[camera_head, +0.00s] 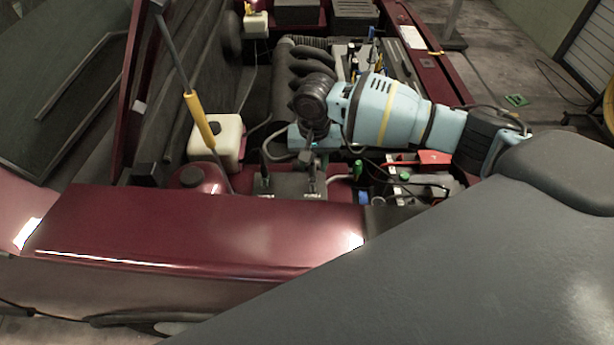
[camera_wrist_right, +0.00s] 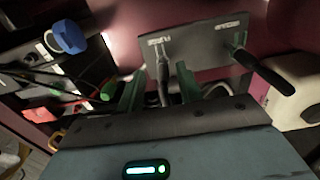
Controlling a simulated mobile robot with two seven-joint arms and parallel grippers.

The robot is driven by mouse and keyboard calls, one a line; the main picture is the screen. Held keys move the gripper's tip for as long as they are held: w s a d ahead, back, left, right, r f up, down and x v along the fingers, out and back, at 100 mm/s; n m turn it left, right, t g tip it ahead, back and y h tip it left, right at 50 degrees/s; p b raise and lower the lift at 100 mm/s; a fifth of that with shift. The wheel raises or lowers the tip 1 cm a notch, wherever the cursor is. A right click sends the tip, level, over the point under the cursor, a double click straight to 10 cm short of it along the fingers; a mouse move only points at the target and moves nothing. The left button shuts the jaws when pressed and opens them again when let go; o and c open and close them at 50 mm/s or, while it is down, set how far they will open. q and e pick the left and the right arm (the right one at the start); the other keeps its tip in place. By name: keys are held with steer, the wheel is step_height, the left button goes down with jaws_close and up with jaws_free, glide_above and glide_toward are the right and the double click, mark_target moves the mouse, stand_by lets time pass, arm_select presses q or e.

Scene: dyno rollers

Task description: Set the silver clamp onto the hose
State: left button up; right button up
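My right gripper (camera_wrist_right: 161,75) is in the lower middle of the wrist view. Its two green fingers stand apart, on either side of a dark lever (camera_wrist_right: 163,82) on a labelled grey panel (camera_wrist_right: 198,46). I cannot tell whether they touch the lever. In the head view the right gripper (camera_head: 313,143) points down above this panel (camera_head: 289,185), its fingertips mostly hidden. A black ribbed hose (camera_head: 309,43) runs at the back of the engine bay; I cannot tell if it is the task's hose. I cannot make out the silver clamp. My left gripper is out of view.
A second lever with a black handle (camera_wrist_right: 264,73) stands on the panel. A white reservoir (camera_head: 216,140) and a yellow-sleeved hood strut (camera_head: 201,120) are on the left. The dark red front edge (camera_head: 200,225) lies in front. A blue cap (camera_wrist_right: 69,37) shows in the wrist view.

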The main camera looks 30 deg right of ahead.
mark_target(313, 187)
steer(key=shift+s+f, duration=0.1)
steer(key=shift+f, duration=0.2)
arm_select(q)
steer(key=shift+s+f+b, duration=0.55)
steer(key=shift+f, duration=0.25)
arm_select(e)
steer(key=shift+f, duration=3.6)
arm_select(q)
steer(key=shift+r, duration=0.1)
arm_select(e)
jaws_close()
